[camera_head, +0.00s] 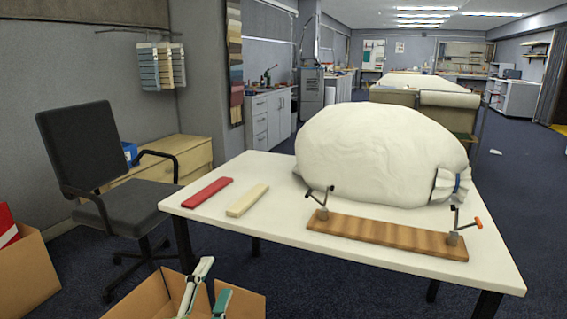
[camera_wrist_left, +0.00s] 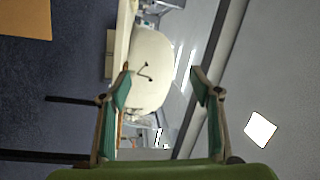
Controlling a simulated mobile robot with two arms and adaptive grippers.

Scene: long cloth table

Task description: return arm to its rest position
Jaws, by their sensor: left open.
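My left gripper (camera_head: 213,279) shows at the bottom of the head view, left of centre, with pale fingers and teal pads. Its fingers stand apart with nothing between them. It is in front of the open cardboard box (camera_head: 141,300) and below the near edge of the white table (camera_head: 300,215) in the picture. In the left wrist view, which is turned sideways, the open gripper (camera_wrist_left: 160,78) has two teal-padded fingers. The white bundle (camera_wrist_left: 153,55) shows beyond them, at a distance. My right gripper is in neither view.
On the table lie a red bar (camera_head: 208,192), a cream bar (camera_head: 247,200), a wooden board (camera_head: 385,236) with two clamps, and a large white bundle (camera_head: 375,150). A black office chair (camera_head: 95,170) stands left. Another cardboard box (camera_head: 27,272) is at the lower left.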

